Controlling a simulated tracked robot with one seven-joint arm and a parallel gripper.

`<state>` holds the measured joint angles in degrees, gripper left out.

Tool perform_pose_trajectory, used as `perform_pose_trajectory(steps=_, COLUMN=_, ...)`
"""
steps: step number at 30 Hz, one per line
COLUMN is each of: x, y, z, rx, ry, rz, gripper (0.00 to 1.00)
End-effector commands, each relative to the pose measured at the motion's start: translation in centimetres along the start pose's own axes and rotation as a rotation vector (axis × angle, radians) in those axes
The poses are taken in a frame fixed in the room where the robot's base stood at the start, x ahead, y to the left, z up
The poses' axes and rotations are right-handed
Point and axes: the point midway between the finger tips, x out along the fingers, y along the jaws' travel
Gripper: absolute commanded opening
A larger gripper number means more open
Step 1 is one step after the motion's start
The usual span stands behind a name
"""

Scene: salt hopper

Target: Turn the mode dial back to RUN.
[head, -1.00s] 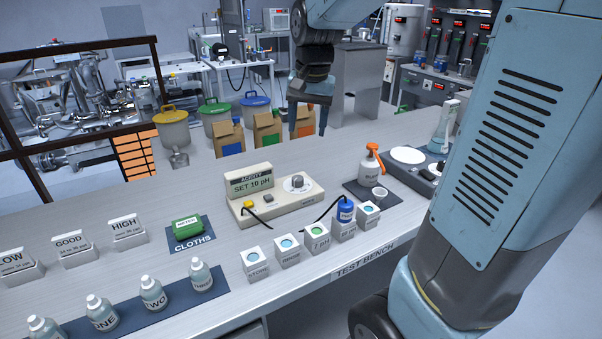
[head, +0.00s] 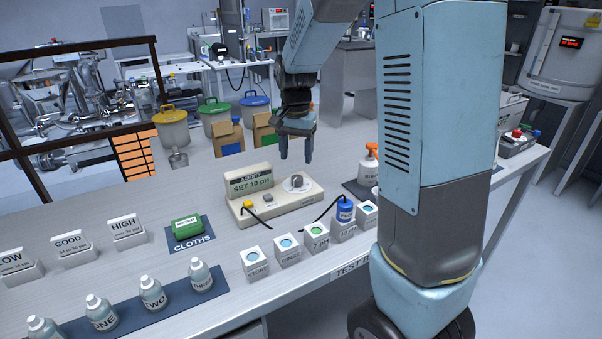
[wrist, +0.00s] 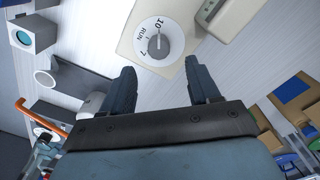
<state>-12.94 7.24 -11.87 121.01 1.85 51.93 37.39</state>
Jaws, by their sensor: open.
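The mode dial (head: 296,183) is a grey knob on a white disc, on the right part of the cream acidity meter (head: 275,205). The meter's display (head: 250,184) reads "SET 10 pH".
A yellow plug (head: 248,205) and a blue-capped probe (head: 345,210) with black cables are by the meter. White cup blocks (head: 288,250) stand in front. An orange-topped spray bottle (head: 368,165) stands to the right, partly behind my arm. A green cloth pack (head: 187,227) lies left.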

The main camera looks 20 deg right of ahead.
Motion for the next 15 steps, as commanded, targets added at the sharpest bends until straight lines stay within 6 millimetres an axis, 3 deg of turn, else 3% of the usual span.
perform_pose_trajectory(steps=6, x=3.8, y=0.1, z=0.1, rx=0.002, ry=-0.003, rz=0.002, gripper=0.61)
perform_pose_trajectory(steps=15, x=6.7, y=0.1, z=0.0, rx=0.001, ry=-0.001, rz=0.000, gripper=0.61)
